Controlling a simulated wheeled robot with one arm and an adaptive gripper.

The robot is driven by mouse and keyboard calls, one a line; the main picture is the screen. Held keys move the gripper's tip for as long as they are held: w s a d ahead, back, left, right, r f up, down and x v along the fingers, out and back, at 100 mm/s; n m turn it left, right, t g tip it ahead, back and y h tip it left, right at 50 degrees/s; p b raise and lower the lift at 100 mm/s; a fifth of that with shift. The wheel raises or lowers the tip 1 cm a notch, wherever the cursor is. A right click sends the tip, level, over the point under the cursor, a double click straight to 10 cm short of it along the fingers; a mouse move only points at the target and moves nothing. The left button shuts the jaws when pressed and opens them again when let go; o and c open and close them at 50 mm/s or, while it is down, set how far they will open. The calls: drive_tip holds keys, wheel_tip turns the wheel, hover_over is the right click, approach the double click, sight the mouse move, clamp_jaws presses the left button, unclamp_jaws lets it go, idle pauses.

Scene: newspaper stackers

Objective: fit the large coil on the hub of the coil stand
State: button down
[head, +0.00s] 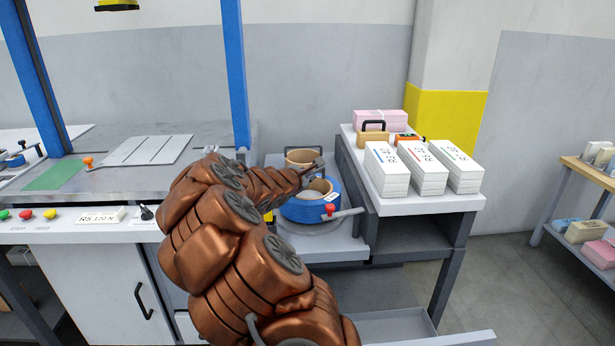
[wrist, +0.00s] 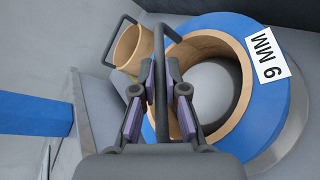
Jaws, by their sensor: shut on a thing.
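The large coil (head: 300,212) is a blue ring on a tan core, low on the coil stand at the centre of the head view. In the wrist view the coil (wrist: 262,112) carries a "9 MM" label. A dark upright handle (wrist: 161,105) stands at the core's left side, and my gripper (wrist: 161,85) is shut on it. In the head view my gripper (head: 318,166) is above the coil. A round grey plate (wrist: 300,118) shows under the coil's right edge. The hub is not clearly visible, and I cannot tell whether the coil rests or hangs just above the plate.
A small tan core (head: 298,157) with a dark handle stands close behind the coil. A red-knobbed lever (head: 345,213) is at the front right. A blue post (head: 236,75) rises at left. A side table (head: 430,203) with paper stacks (head: 387,170) stands at right.

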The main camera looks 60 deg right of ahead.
drive_tip(key=shift+f+b, duration=0.75)
drive_tip(key=shift+b, duration=0.1)
idle(0.5)
drive_tip(key=c, duration=1.1)
unclamp_jaws()
drive_tip(key=shift+c, duration=0.2)
drive_tip(key=shift+f, duration=0.1)
drive_tip(key=shift+a, duration=0.1)
drive_tip(key=v, duration=1.2)
wheel_tip(320, 180, up, 7)
drive_tip(key=p, duration=0.6)
